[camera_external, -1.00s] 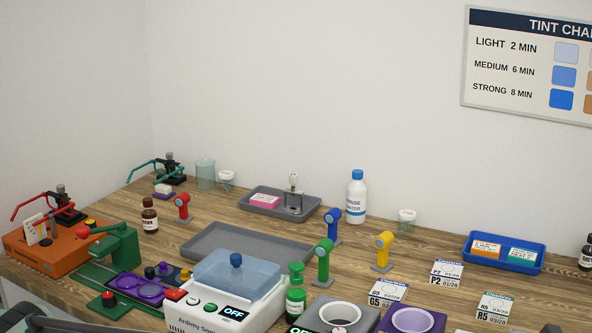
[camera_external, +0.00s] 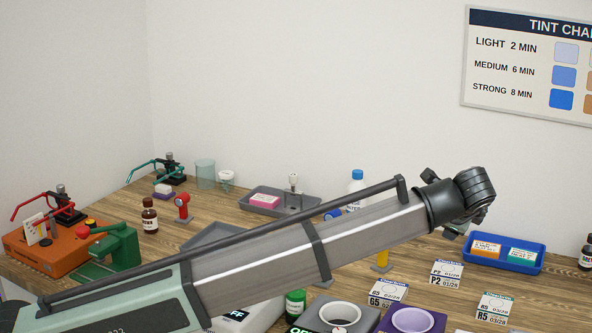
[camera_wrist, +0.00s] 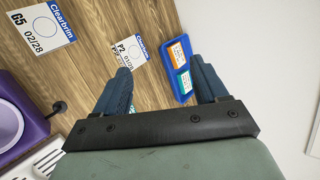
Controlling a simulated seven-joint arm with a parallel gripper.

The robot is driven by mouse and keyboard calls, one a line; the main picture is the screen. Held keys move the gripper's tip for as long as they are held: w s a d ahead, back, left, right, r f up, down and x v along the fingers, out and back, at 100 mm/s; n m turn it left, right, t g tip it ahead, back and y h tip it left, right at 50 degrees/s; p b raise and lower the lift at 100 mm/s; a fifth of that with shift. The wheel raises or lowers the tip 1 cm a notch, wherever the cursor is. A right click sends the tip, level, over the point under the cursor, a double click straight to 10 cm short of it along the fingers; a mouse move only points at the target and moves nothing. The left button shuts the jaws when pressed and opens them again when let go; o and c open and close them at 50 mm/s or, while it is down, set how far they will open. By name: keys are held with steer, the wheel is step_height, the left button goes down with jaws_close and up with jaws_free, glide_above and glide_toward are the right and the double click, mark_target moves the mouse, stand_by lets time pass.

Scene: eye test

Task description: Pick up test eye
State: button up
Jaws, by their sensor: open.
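No thing in view is clearly labelled as a test eye. Small coloured pieces with round heads stand on the table and may be it: a red one (camera_external: 182,206) at the left, a blue one (camera_external: 333,214) mostly behind my arm, and a yellow one (camera_external: 381,262) with only its lower part showing. The green one is hidden by my arm. My gripper (camera_wrist: 160,64) is open and empty in the wrist view, its blue-grey fingers apart above the table. In the external view my arm reaches right and its fingers cannot be made out.
A blue tray (camera_external: 466,257) with orange and teal packets stands at the right and also shows in the wrist view (camera_wrist: 186,95). Cards P2 (camera_external: 446,272), R5 (camera_external: 495,307) and G5 (camera_wrist: 45,30) lie nearby. A purple unit (camera_external: 436,322) stands in front. Bare wood lies between.

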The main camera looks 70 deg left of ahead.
steer(key=s+a+f+n+g+h, duration=0.15)
steer(key=s+a, duration=0.45)
steer(key=a, duration=0.6)
steer(key=s+a+g+h, duration=0.15)
steer(key=s+a, duration=0.45)
steer(key=a, duration=0.6)
steer(key=s+a+f+g, duration=0.15)
steer(key=s+a, duration=0.45)
steer(key=a, duration=0.6)
steer(key=n+g+h, duration=0.1)
steer(key=g+h, duration=0.1)
steer(key=h, duration=0.3)
glide_above(180, 207)
steer(key=w+a, duration=0.1)
steer(key=w, duration=0.1)
steer(key=f, duration=0.1)
steer(key=shift+t, duration=0.25)
steer(key=f, duration=0.4)
steer(key=s+a+f, duration=0.1)
steer(key=f, duration=0.3)
steer(key=s+f, duration=0.1)
steer(key=f, duration=0.4)
steer(key=shift+a+f, duration=0.1)
steer(key=shift+a, duration=0.05)
steer(key=shift+w, duration=0.1)
steer(key=c, duration=1.1)
steer(key=shift+c, duration=0.2)
